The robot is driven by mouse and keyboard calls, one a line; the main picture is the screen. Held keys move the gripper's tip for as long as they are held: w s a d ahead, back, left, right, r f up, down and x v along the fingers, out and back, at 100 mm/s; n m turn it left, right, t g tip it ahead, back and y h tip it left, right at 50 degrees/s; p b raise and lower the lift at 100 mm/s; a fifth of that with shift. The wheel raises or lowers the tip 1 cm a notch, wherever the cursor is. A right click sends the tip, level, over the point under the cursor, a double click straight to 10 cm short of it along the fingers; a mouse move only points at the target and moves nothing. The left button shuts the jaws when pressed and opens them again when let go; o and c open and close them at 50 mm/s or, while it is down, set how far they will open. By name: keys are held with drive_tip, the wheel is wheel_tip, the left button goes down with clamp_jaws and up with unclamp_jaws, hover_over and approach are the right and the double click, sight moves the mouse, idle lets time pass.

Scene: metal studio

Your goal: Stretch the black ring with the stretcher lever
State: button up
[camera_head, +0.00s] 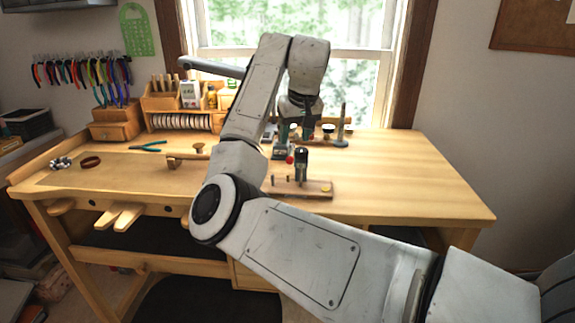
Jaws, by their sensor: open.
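What looks like the ring stretcher, a wooden base (318,188) with an upright black post (301,165), stands near the front middle of the workbench. A small red knob (289,159) shows just left of the post and may be the end of the lever. I cannot make out the black ring for certain. My gripper (297,132) is open and points down above the bench, appearing just above the post in the picture. Its fingertips are small and partly confused with tools behind them, and I see nothing held.
The workbench (420,185) is clear on the right. A mandrel-like post (342,125) stands at the back. A wooden organizer (160,108), blue pliers (148,146), a brown band (90,162) and a beaded item (61,163) are on the left. My arm crosses the middle.

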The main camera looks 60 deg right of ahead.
sight(291, 158)
drive_tip(key=x, duration=0.9)
drive_tip(key=shift+d+f, duration=0.1)
drive_tip(key=shift+f, duration=0.15)
drive_tip(key=shift+c, duration=0.4)
clamp_jaws()
